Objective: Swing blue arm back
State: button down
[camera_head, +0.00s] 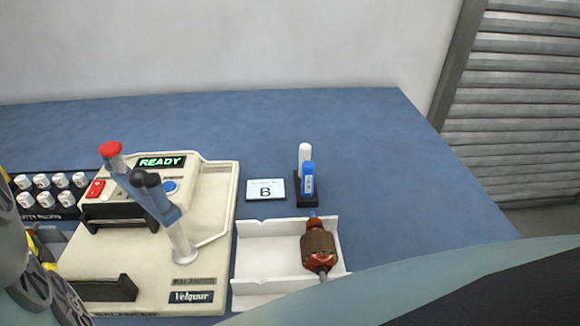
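The blue arm (166,208) is on the cream balancer machine (215,215). It rises from a pale post (182,248) and slants up to the left across the machine. A dark rounded knob (146,183) is on it, and a red cap (110,149) shows at the upper left end. The arm stands over the space between two black supports, the rear one (125,213) and the front one (105,289). No armature shows between those supports. The green display (161,162) reads READY. I see no fingertips of my gripper.
A reddish-brown armature (318,249) lies in the right of a white tray (265,228). Behind are a card marked B (265,189) and a holder with a blue marker (308,180) and a white one (304,153). Grey round shapes cover the lower left. The blue table behind is clear.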

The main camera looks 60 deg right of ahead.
aim_at(133, 198)
jog(key=d+p, duration=0.8)
jog(key=s+d+p, duration=0.1)
jog(key=d+p, duration=0.3)
jog(key=shift+s+d+p, duration=0.1)
jog(key=shift+d+p, duration=0.1)
jog(key=shift+p, duration=0.1)
jog(key=shift+d+f, duration=0.1)
jog(key=shift+d, duration=0.3)
jog(key=shift+s+f+g, duration=0.1)
jog(key=shift+f+g, duration=0.05)
jog(key=shift+g, duration=0.15)
jog(key=shift+b, duration=0.35)
